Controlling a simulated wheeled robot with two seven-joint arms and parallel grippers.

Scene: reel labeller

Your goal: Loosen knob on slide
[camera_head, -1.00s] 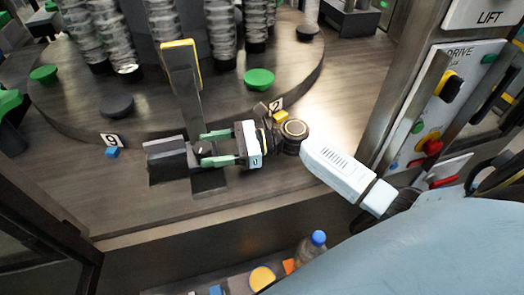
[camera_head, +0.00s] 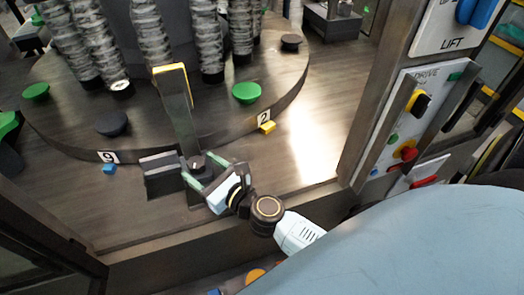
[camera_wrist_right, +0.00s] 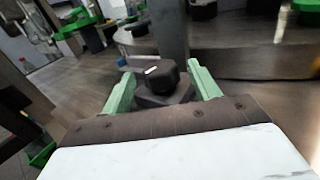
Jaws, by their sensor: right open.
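The slide (camera_head: 163,172) is a dark block on the grey deck with an upright post (camera_head: 178,105) topped in yellow. The knob (camera_head: 197,163) is small and black with a white mark, on the block at the foot of the post. My right gripper (camera_head: 196,174) is open, with its green fingers around the knob. In the right wrist view the knob (camera_wrist_right: 161,76) sits between the two green fingers (camera_wrist_right: 158,88), with gaps showing on both sides. The left gripper is not in view.
A round turntable (camera_head: 250,125) with reel stacks (camera_head: 205,40) and green and black knobs stands behind. A control panel (camera_head: 410,130) with a red button (camera_head: 408,153) stands at right. Bare deck (camera_head: 290,150) lies between.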

